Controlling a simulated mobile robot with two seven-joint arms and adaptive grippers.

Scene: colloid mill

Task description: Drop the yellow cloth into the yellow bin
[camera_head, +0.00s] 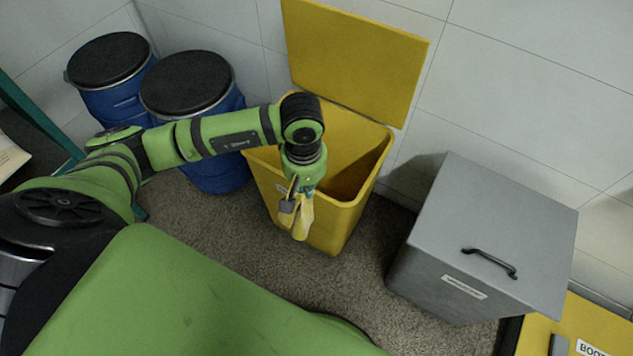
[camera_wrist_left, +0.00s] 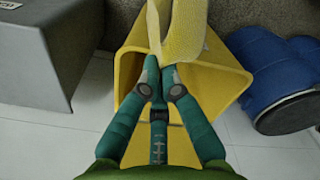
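The yellow bin (camera_head: 362,213) stands on the floor against the wall, with its yellow lid (camera_head: 355,55) raised open behind it. My left gripper (camera_head: 292,203) is over the front side of the bin, with its fingers pointing down. It is shut on the yellow cloth (camera_head: 303,218), which hangs limp below the fingers. In the head view the cloth overlaps the bin's front wall. In the left wrist view, the fingers (camera_wrist_left: 157,82) pinch the cloth (camera_wrist_left: 178,35), and the bin (camera_wrist_left: 222,60) is behind them. My right gripper is not in view.
Two blue drums with black lids (camera_head: 190,85) (camera_head: 108,62) stand left of the bin. A grey lidded box (camera_head: 490,225) with a black handle stands to its right. A yellow surface (camera_head: 600,325) shows at the lower right. Carpet lies in front of the bin.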

